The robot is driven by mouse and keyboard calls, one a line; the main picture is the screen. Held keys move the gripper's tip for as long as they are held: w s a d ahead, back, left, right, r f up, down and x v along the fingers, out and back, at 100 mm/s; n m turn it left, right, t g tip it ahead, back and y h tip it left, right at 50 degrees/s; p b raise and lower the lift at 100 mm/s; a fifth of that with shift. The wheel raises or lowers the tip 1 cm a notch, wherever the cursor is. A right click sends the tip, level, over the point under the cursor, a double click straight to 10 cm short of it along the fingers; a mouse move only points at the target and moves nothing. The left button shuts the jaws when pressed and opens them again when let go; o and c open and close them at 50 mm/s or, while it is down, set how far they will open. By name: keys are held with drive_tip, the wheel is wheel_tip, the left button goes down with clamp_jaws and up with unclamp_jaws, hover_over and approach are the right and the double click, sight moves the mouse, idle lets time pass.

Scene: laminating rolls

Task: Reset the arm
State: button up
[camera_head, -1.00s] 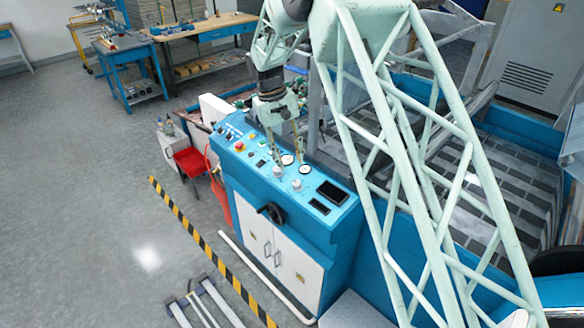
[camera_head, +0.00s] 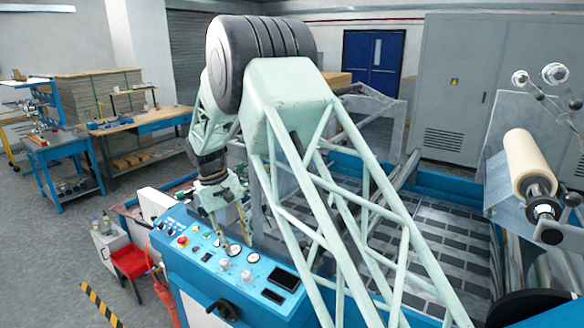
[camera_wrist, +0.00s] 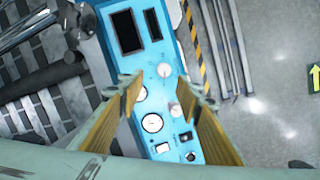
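My gripper (camera_head: 235,240) hangs at the end of my arm over the blue control panel (camera_head: 180,262), fingers pointing down towards the dials. In the wrist view my gripper (camera_wrist: 163,88) shows two yellow-brown fingers spread apart with nothing between them. The panel's white knobs (camera_wrist: 175,110), round gauges (camera_wrist: 152,123) and dark screen (camera_wrist: 127,32) lie beyond and between the fingers. I cannot tell the exact height of the fingertips above the panel; no contact is clear.
Workbenches (camera_head: 140,125) stand at back left.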

drive_tip(key=s+d+r+m+b, duration=0.1)
drive_tip(key=s+d+r, duration=0.3)
drive_tip(key=d+r, duration=0.3)
drive_tip(key=s+d+r+m+t+y+b, duration=0.1)
drive_tip(key=s+d+r+b, duration=0.1)
drive_tip(key=s+d+r, duration=0.35)
drive_tip(key=s+d+r+b, duration=0.1)
drive_tip(key=s+d+r, duration=0.1)
drive_tip(key=d+r, duration=0.65)
drive_tip(key=s+d+r+m+t+y+b, duration=0.1)
drive_tip(key=s+d+r+m+b, duration=0.2)
drive_tip(key=s+d, duration=1.15)
drive_tip(key=s+d+f+t+b, duration=0.1)
drive_tip(key=s+d, duration=0.3)
drive_tip(key=s, duration=0.8)
drive_tip(key=s+d+f+m+t+b, duration=0.1)
drive_tip(key=s+d+f+b, duration=0.1)
drive_tip(key=s, duration=1.1)
wheel_tip(320, 180, down, 2)
drive_tip(key=shift+s+d+f+m, duration=0.25)
drive_tip(key=shift+s+d+m, duration=0.05)
drive_tip(key=shift+d, duration=0.6)
drive_tip(key=shift+b, duration=0.35)
drive_tip(key=shift+f+b, duration=1.05)
drive_tip(key=shift+f, duration=0.15)
drive_tip(key=shift+f, duration=0.1)
